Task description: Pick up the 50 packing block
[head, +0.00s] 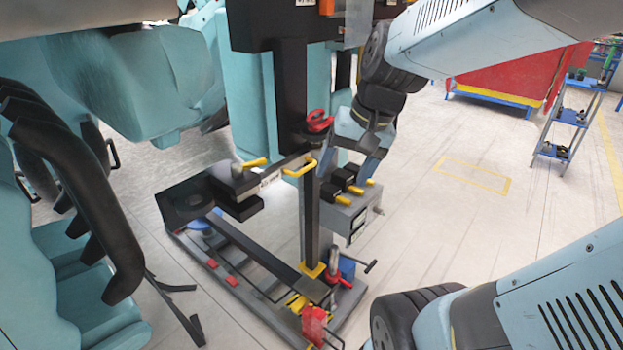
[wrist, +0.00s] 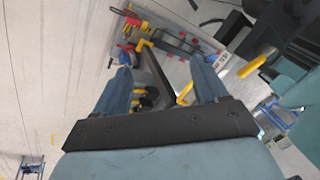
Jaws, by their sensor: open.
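Several black blocks with yellow handles (head: 346,180) sit at a grey box (head: 335,216) on the right side of a stand; I cannot read a 50 on any, so which is the 50 packing block is unclear. My gripper (head: 350,166) is open and points down just above and behind these blocks in the head view. In the wrist view my gripper (wrist: 160,65) has its two fingers spread, with nothing held. Between them show the stand's dark beam and, near the left finger, black blocks with yellow ends (wrist: 144,97), partly hidden by the finger and palm.
A black post (head: 309,222) with a yellow handle (head: 299,168) stands left of the blocks. Another black block with a yellow handle (head: 240,185) lies farther left. Floor (head: 450,230) to the right is clear.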

